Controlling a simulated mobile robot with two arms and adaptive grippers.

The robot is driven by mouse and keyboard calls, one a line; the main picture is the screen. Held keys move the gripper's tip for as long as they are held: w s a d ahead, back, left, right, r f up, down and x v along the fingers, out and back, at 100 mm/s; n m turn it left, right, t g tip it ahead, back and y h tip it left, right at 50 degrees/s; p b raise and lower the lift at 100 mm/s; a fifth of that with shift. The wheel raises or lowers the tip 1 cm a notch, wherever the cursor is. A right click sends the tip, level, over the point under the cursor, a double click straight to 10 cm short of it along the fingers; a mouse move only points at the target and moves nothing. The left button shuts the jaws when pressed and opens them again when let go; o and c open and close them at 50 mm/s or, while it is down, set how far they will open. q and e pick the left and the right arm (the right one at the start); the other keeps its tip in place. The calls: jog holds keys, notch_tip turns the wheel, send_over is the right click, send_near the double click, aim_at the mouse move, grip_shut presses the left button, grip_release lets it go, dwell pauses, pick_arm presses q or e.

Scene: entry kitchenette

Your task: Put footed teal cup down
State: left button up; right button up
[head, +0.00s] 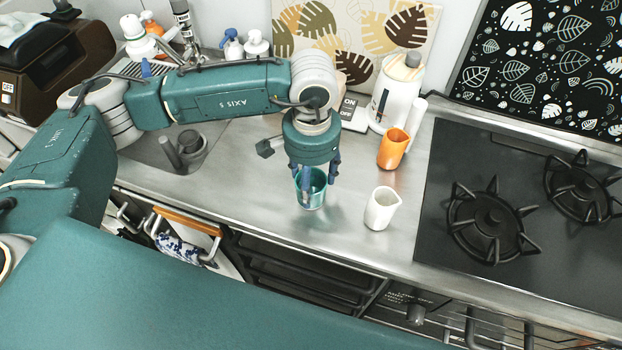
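The teal cup (318,196) is upright at the front part of the steel counter, in the middle of the head view. Its base is at or very near the counter; I cannot tell if it touches, and no foot can be made out. My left gripper (314,180) points straight down over the cup, with its blue fingers around the rim. One finger overlaps the cup's near side, and the right finger seems slightly apart from it. I cannot tell whether the fingers grip it. My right gripper is not in view.
A white pitcher-like cup (381,209) stands to the right of the teal cup, and an orange cup (393,149) behind it. A white kettle (398,92) stands at the back. The black gas hob (440,195) is at the right, the sink (150,153) at the left. Bare counter (245,178) lies left of the cup.

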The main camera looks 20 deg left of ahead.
pick_arm(q)
jog(key=shift+o, duration=0.4)
jog(key=shift+r, duration=0.1)
jog(key=shift+r+p, duration=0.2)
jog(key=shift+p, duration=0.15)
notch_tip(320, 180, up, 12)
jog(key=b, duration=0.4)
jog(key=shift+f, duration=0.15)
